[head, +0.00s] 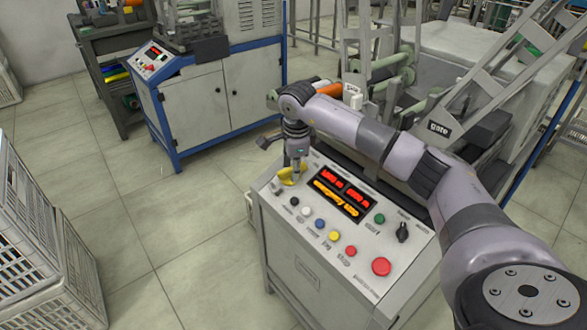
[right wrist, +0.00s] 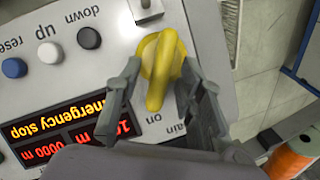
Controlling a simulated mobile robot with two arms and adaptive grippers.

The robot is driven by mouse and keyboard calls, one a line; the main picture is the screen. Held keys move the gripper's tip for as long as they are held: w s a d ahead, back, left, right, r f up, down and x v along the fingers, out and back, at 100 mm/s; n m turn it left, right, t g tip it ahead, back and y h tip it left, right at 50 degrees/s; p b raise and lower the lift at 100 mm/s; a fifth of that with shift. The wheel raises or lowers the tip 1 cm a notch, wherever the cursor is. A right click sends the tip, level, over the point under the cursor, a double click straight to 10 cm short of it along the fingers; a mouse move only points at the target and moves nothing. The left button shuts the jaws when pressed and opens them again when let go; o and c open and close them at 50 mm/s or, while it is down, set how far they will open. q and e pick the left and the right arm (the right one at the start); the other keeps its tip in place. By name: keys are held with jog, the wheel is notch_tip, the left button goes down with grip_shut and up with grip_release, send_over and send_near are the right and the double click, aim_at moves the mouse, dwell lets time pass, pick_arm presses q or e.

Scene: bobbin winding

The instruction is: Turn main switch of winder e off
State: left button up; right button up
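The main switch is a yellow rotary knob at the left corner of the winder's control panel (head: 330,230). It shows in the head view (head: 287,178), partly behind the gripper, and in the right wrist view (right wrist: 158,65). Lettering ending in "ain" and "on" is beside it. My right gripper (head: 294,172) is over the knob, pointing down. In the right wrist view its fingers (right wrist: 160,75) are open, one on each side of the knob's raised handle, with gaps visible. Whether a fingertip touches the knob's base I cannot tell. My left gripper is not in view.
The panel has a lit display (head: 343,193) reading "Emergency stop", several coloured buttons, a black selector (head: 402,232) and a red mushroom button (head: 381,267). A blue-framed cabinet (head: 200,105) stands behind. White crates (head: 40,250) stand at left. The floor between is clear.

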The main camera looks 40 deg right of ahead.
jog(key=shift+f, duration=0.15)
jog(key=shift+c, duration=0.2)
grip_shut()
dwell(0.3)
